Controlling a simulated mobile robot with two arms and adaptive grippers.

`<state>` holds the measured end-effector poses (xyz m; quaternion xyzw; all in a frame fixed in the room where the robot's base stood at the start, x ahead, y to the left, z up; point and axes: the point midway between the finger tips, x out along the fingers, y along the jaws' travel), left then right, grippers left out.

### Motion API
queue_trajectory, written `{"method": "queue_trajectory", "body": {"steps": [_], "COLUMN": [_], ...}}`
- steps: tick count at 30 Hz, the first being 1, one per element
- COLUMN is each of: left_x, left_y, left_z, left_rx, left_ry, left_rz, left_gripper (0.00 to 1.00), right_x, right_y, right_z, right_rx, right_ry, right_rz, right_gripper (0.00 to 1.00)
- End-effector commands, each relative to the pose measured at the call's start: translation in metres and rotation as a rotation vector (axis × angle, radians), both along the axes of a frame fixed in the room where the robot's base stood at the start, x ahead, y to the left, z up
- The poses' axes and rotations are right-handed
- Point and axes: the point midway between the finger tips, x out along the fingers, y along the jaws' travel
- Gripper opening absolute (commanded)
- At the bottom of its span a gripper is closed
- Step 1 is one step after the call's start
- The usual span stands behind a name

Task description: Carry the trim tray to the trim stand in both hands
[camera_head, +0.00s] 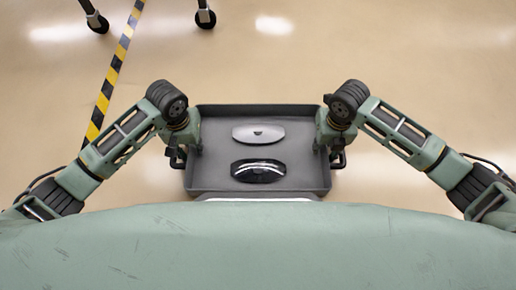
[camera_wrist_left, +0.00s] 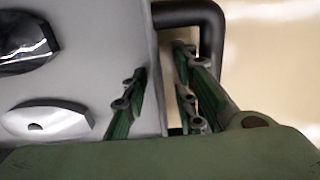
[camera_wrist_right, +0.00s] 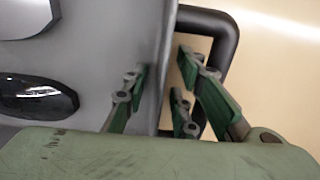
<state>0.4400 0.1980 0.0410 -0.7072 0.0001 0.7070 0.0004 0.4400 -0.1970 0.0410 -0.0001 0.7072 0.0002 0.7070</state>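The trim tray (camera_head: 215,180) is a grey, shallow, rectangular tray in front of my body, with bare floor around it and no support visible under it. A black handle sticks out on each short side, in the left wrist view (camera_wrist_left: 213,30) and the right wrist view (camera_wrist_right: 230,45). My left gripper (camera_wrist_left: 160,85) has one finger inside the tray and one outside, within the handle loop, closed about the side wall. My right gripper (camera_wrist_right: 160,85) grips the opposite wall the same way. A silver trim piece (camera_head: 258,133) and a glossy black one (camera_head: 258,171) lie in the tray.
A yellow-black striped line (camera_head: 108,85) runs along the floor at the left. Two black castors (camera_head: 97,22) (camera_head: 205,18) on dark legs stand at the top left. The floor (camera_head: 350,45) ahead and to the right is clear. No trim stand is identifiable.

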Motion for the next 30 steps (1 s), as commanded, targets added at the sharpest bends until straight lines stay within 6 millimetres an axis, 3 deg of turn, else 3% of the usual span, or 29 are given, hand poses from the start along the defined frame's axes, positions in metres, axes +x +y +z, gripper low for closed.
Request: {"method": "queue_trajectory", "body": {"steps": [2, 11, 30], "left_x": [-0.0001, -0.0001, 0.0000], "left_y": [-0.0002, -0.0002, -0.0002], "left_z": [0.0000, 0.0003, 0.0005], "left_rx": [0.000, -0.001, -0.001], "left_ry": [0.000, 0.000, 0.000], "left_rz": [0.000, 0.000, 0.000], "left_gripper": [0.26, 0.00, 0.00], "right_x": [0.0000, 0.0001, 0.0003], "right_y": [0.0001, 0.0000, 0.0000], "right_z": [0.0001, 0.0003, 0.0006], "right_rx": [0.000, 0.000, 0.000], "right_ry": [0.000, 0.000, 0.000], "right_rz": [0.000, 0.000, -0.001], "right_gripper": [0.26, 0.00, 0.00]}}
